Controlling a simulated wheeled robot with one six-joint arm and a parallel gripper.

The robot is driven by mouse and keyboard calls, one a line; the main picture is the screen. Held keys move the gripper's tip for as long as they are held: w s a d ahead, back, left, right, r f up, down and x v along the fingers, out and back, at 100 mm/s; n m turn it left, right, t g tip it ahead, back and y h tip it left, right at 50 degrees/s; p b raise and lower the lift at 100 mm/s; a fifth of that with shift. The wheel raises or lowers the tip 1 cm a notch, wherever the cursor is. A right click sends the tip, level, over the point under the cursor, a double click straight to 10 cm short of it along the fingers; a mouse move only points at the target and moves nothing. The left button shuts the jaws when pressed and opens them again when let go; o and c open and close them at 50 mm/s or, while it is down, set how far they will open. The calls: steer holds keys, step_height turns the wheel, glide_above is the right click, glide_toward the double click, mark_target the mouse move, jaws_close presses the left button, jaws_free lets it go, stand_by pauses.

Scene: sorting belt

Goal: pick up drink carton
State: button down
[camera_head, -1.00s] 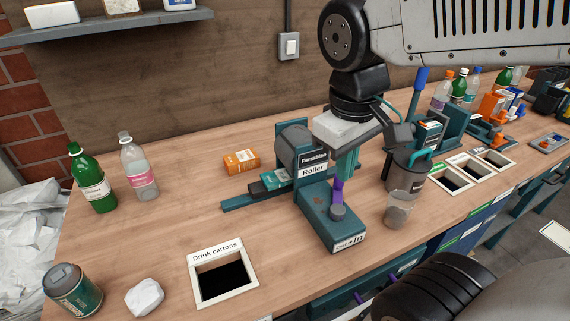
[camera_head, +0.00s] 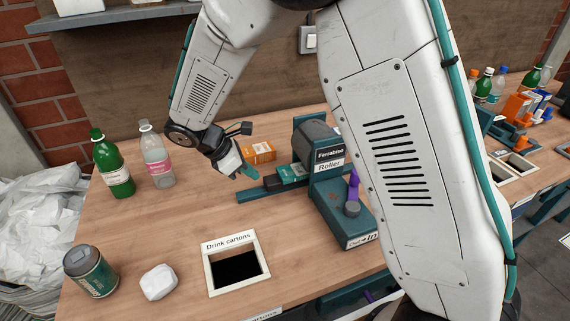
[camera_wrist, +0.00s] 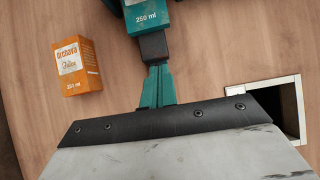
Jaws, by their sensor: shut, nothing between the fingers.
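My gripper (camera_head: 255,175) is shut and empty. It is near the rail's left part, just left of the teal carton and in front of the orange one. In the wrist view its teal fingers (camera_wrist: 158,70) point toward the teal carton; contact cannot be told.
The roller machine (camera_head: 340,205) stands right of the cartons. The framed "Drink cartons" opening (camera_head: 208,272) is in front. Green and clear bottles (camera_head: 115,172) (camera_head: 157,160) stand at left. A dark can (camera_head: 90,272) and white lump (camera_head: 158,282) are at front left.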

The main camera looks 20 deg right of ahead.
mark_target(298, 171)
steer(key=d, duration=1.1)
steer(key=shift+d, duration=0.3)
steer(key=shift+d+f, duration=0.2)
steer(key=shift+f, duration=0.2)
steer(key=shift+a+f, duration=0.1)
steer(key=shift+f, duration=0.35)
steer(key=shift+s+f, duration=0.1)
